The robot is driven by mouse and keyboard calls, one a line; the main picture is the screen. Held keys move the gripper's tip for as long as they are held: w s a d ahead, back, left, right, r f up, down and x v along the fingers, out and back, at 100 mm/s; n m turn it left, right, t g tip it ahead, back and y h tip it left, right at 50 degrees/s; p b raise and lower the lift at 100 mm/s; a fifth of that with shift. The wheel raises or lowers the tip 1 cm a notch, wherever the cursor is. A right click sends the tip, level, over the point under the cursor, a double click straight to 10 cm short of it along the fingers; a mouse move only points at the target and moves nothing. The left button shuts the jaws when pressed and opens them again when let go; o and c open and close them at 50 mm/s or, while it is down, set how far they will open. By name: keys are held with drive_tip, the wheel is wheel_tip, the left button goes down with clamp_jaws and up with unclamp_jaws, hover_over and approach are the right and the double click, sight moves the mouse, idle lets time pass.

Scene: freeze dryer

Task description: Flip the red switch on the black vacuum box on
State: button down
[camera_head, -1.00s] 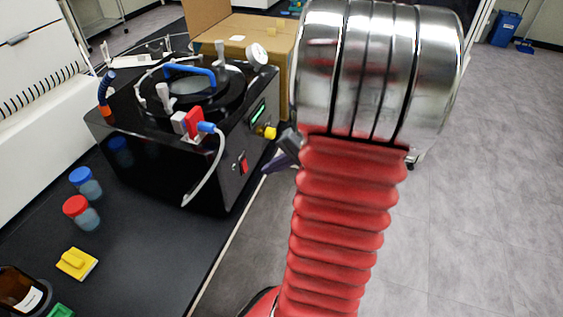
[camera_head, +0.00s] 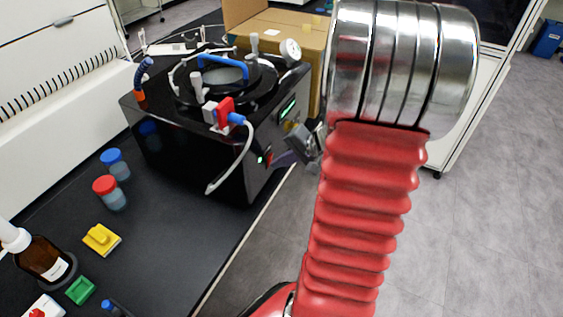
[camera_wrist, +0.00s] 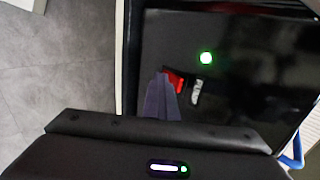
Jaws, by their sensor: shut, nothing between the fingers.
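The black vacuum box (camera_head: 190,165) stands on the dark bench in the head view. Its red switch (camera_head: 268,158) is on the right-hand side face, with a lit green light (camera_head: 260,160) beside it. In the wrist view, the switch (camera_wrist: 176,80) shows red beside a silvery part (camera_wrist: 196,92), near the glowing green light (camera_wrist: 206,58). My gripper (camera_head: 276,159) is shut and empty, its dark fingertips at the switch. In the wrist view, the fingertips (camera_wrist: 161,78) overlap the switch's edge; I cannot tell whether they press on it. Part of the switch is hidden.
A red-and-blue valve with a white hose (camera_head: 232,150) hangs at the box's front corner. Capped jars (camera_head: 115,165) and a brown bottle (camera_head: 45,258) stand left. A cardboard box (camera_head: 285,35) is behind.

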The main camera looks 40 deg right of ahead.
drive_tip(key=shift+w+f, duration=0.1)
drive_tip(key=shift+f, duration=0.25)
drive_tip(key=shift+a, duration=0.1)
drive_tip(key=shift+r, duration=0.1)
